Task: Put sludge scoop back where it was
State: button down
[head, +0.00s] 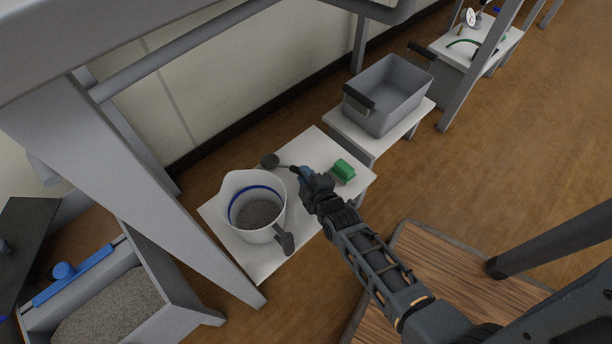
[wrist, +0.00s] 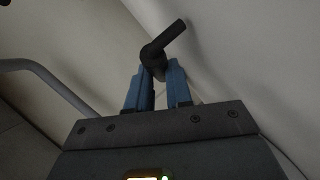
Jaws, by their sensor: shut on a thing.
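The sludge scoop (head: 270,160) is dark, with a round bowl that points left, away from my gripper, in the head view. My gripper (head: 302,173) is shut on its handle, above the white table (head: 318,147) or close to its top; the exact height is unclear. In the wrist view the blue fingers (wrist: 154,85) pinch the dark scoop handle (wrist: 168,40), whose end sticks up to the right. The scoop's bowl is not visible in the wrist view.
A white bucket (head: 240,186) with grey sludge and a dark handle (head: 284,240) stands left of my gripper. A green sponge-like block (head: 343,171) lies to the right. A grey bin (head: 389,106) stands on a farther table. A sediment-filled tray (head: 175,318) and a slanted post are at lower left.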

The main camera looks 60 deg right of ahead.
jog(key=c, duration=1)
grip_release()
jog(key=shift+r, duration=0.1)
jog(key=p+v, duration=0.4)
jog(key=v, duration=0.8)
jog(key=shift+a, duration=0.2)
jog(key=s+a+r+m+t+y, duration=0.1)
jog(key=s+a+r+m+y, duration=0.1)
jog(key=s+a+r, duration=0.4)
jog(key=s+a+r+m+t+y, duration=0.1)
jog(key=s+a+r, duration=0.2)
jog(key=r, duration=0.5)
jog(key=s+r+m+y, duration=0.1)
jog(key=r, duration=0.5)
jog(key=s+a+r+m+t+y, duration=0.1)
jog(key=s+r+y, duration=0.1)
jog(key=r, duration=0.4)
jog(key=s+a+r+m+y, duration=0.1)
jog(key=s+r, duration=0.1)
jog(key=r, duration=0.3)
jog(key=shift+s+a+r+t, duration=0.2)
jog(key=shift+r+t, duration=0.1)
jog(key=shift+r, duration=0.1)
